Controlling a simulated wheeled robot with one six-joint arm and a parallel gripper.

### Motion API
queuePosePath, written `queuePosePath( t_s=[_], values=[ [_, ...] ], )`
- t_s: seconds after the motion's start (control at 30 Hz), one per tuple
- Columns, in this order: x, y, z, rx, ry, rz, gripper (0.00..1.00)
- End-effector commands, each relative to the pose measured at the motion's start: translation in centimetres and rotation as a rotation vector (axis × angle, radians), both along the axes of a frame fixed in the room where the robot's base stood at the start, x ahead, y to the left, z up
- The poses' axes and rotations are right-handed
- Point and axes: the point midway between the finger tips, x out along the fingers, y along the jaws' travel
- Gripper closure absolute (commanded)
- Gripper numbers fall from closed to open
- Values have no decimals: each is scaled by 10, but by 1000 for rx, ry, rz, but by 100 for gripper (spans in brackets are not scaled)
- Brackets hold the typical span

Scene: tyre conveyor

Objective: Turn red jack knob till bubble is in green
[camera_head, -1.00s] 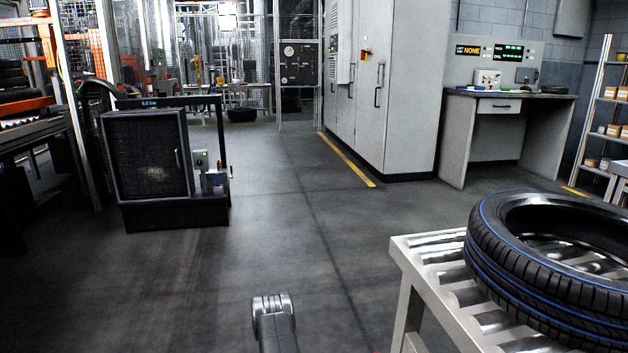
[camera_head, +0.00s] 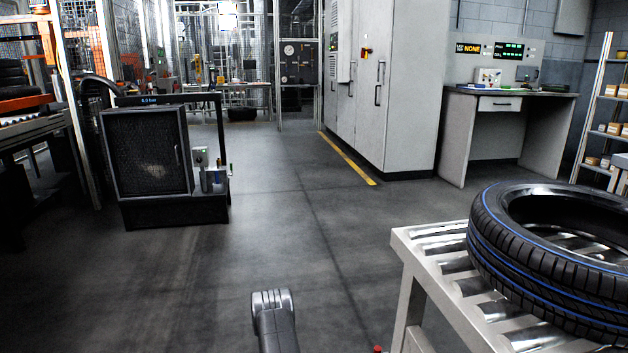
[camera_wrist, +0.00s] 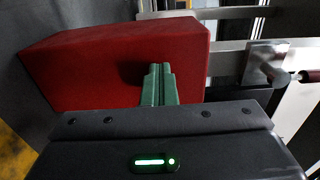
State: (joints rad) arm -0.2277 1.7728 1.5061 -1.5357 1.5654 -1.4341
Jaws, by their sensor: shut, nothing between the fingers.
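A large red block-like piece (camera_wrist: 120,60) fills the upper left of the wrist view; it may be the red jack knob seen close up. My gripper (camera_wrist: 158,72) has its green fingers shut and empty, overlapping the red piece's lower right part in the picture. I cannot tell whether they touch it. A small red spot (camera_head: 377,349) shows at the bottom edge of the head view, beside the conveyor leg; it may be the same piece. No bubble level can be made out. The only bright green in the wrist view is a light on my gripper's housing.
A roller conveyor (camera_head: 405,243) with a blue-striped tyre (camera_head: 490,262) stands at the right. In the wrist view, metal bars and a bracket (camera_wrist: 267,62) lie right of the red piece. A black wheeled unit (camera_head: 175,216) stands at the left. The middle floor is open.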

Motion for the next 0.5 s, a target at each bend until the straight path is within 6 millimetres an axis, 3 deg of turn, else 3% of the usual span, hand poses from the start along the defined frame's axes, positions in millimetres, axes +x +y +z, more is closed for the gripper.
queuePosePath(
  t_s=[0.5],
  values=[
    [0, 0, -10, 0, 1, 0, 100]
  ],
)
